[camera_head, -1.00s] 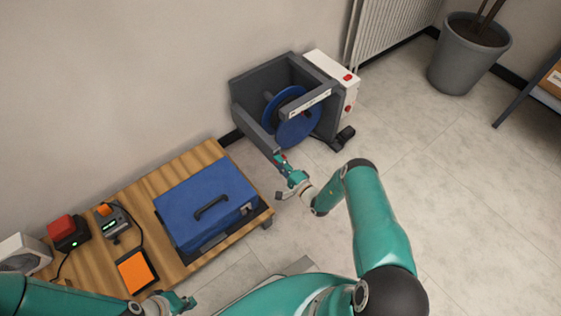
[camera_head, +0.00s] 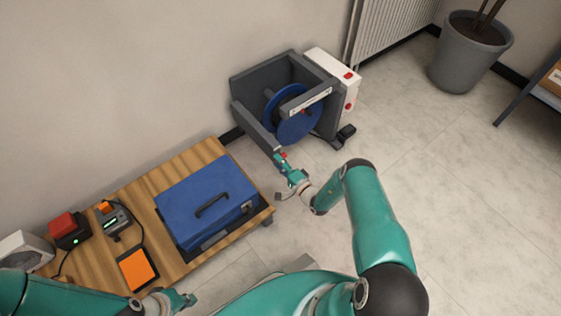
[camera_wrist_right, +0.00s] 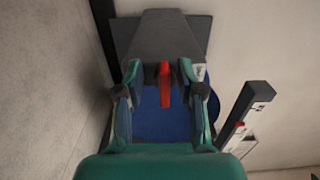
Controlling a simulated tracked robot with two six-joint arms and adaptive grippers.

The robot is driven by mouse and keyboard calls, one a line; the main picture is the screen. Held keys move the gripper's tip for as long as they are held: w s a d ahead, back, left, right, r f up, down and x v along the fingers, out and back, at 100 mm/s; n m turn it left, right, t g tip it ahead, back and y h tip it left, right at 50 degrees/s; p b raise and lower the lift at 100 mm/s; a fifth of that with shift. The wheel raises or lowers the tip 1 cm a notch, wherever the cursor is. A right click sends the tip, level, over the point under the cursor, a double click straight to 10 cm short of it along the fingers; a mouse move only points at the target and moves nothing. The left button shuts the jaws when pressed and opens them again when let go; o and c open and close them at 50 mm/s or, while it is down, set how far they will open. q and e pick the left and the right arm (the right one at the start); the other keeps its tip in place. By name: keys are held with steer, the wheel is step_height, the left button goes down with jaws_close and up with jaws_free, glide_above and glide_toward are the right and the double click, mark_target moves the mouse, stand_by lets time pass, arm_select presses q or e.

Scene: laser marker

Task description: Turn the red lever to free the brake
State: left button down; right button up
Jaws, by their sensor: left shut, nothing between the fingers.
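The red lever (camera_wrist_right: 165,84) sits on the grey frame of the drum unit (camera_head: 262,125). It shows as a small red spot in the head view (camera_head: 283,155). My right gripper (camera_wrist_right: 160,75) is open, with a finger on each side of the lever. The blue drum (camera_head: 293,118) is behind the lever. My left gripper (camera_head: 188,299) is shut and empty, low in the head view near the wooden table.
The wooden table (camera_head: 150,195) at the left bears a blue case (camera_head: 205,200), an orange-screened device (camera_head: 137,270) and several small devices. A white box (camera_head: 335,75) with red buttons is beside the drum. Floor to the right is clear up to a plant pot (camera_head: 468,55).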

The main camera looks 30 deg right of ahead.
steer(key=shift+d, duration=0.1)
steer(key=s, duration=1.2)
steer(key=shift+d, duration=0.45)
